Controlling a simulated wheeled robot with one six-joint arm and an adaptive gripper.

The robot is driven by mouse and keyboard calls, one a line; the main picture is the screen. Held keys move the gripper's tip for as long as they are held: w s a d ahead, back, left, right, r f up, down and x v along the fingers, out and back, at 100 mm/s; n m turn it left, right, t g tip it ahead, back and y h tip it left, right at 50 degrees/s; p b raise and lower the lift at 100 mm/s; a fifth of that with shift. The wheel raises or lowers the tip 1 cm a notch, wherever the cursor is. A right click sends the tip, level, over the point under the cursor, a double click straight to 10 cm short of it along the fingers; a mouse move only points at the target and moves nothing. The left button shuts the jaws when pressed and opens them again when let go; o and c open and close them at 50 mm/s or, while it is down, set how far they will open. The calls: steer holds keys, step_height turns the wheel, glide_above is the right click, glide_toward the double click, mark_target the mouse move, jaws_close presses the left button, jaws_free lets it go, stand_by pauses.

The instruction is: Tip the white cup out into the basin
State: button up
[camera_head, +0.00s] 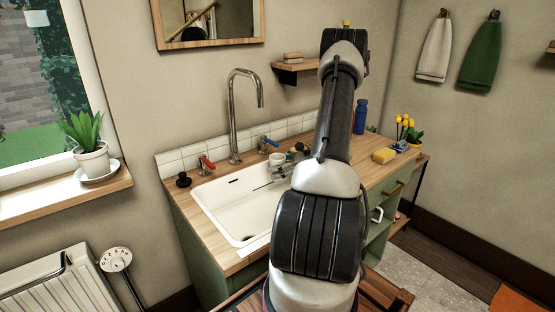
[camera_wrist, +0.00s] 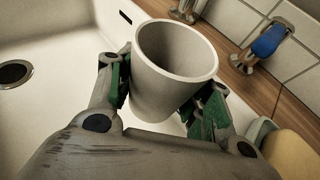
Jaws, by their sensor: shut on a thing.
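The white cup (camera_wrist: 165,95) is between the green-padded fingers of my gripper (camera_wrist: 165,98) in the wrist view. The gripper is shut on it. The cup looks roughly upright, its open rim facing the wrist camera, and its inside looks plain and pale. In the head view the cup (camera_head: 277,159) shows over the back right part of the basin, left of my arm. The white basin (camera_head: 226,202) is set in the wooden counter. Its drain (camera_wrist: 14,74) shows at the left of the wrist view. My arm hides the basin's right side in the head view.
A tall tap (camera_head: 233,120) stands behind the basin, with a red-handled tap (camera_head: 206,163) and a blue-handled tap (camera_head: 267,142) beside it. A yellow sponge (camera_head: 384,155), a blue bottle (camera_head: 360,117) and yellow flowers (camera_head: 405,124) are on the counter at right. The basin's left part is clear.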

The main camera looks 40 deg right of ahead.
steer(key=shift+a+f, duration=0.25)
steer(key=shift+a, duration=0.15)
steer(key=s+a+n+t+h, duration=0.1)
steer(key=n, duration=0.2)
steer(key=s+a+r+n+t+h, duration=0.1)
steer(key=n+t, duration=0.1)
steer(key=n, duration=0.1)
steer(key=s+a+r+n+t+h, duration=0.1)
steer(key=a+n, duration=0.1)
steer(key=n, duration=0.1)
steer(key=shift+s+a, duration=0.1)
steer(key=shift+s, duration=0.15)
stand_by(0.7)
steer(key=shift+r+n+t, duration=0.45)
steer(key=shift+n+t, duration=0.05)
steer(key=shift+n, duration=0.1)
stand_by(0.8)
steer(key=shift+s+a+r+n+t, duration=0.1)
steer(key=shift+r+n+t, duration=0.35)
steer(key=shift+n, duration=0.35)
stand_by(0.7)
steer(key=shift+r, duration=0.2)
steer(key=shift+a+r+n, duration=0.1)
steer(key=shift+r+n, duration=0.15)
steer(key=shift+n, duration=0.15)
